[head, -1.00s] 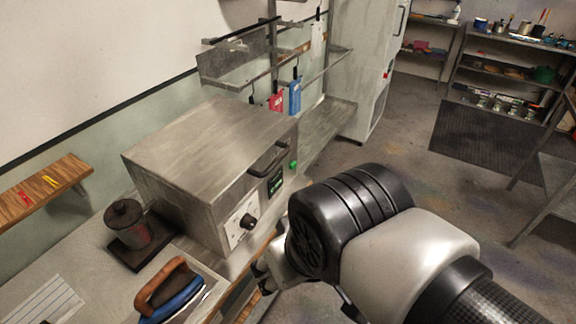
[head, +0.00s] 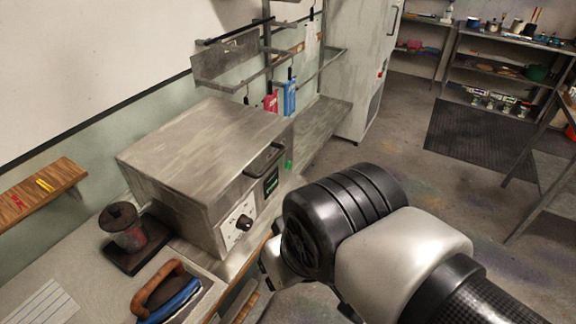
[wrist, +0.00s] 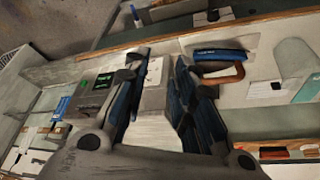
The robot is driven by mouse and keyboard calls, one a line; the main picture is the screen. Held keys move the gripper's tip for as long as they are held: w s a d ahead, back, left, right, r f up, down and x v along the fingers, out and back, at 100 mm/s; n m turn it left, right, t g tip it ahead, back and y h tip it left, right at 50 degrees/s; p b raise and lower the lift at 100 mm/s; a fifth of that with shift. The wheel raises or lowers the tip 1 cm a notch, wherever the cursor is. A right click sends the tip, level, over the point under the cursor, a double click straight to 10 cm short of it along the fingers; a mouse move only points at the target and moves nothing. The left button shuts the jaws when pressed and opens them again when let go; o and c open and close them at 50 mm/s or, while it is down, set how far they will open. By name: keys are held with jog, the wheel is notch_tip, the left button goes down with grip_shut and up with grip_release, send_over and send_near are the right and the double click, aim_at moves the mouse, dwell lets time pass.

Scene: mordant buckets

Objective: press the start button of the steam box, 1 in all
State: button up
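The steam box (head: 205,155) is a grey metal box on the bench, with a dark handle, a knob (head: 244,223) and a small dark display (head: 271,179) on its front. Its green start button (head: 289,165) is at the right end of the front, above the display. In the wrist view the green button (wrist: 84,84) and the lit green display (wrist: 104,80) show left of the fingers. My gripper (wrist: 160,58) is open, its two fingers apart with nothing held. In the head view it is mostly hidden behind my wrist, in front of the steam box and apart from the button.
Wall shelves with hanging red and blue items (head: 290,97) are behind.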

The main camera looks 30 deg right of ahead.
grip_shut()
dwell(1.3)
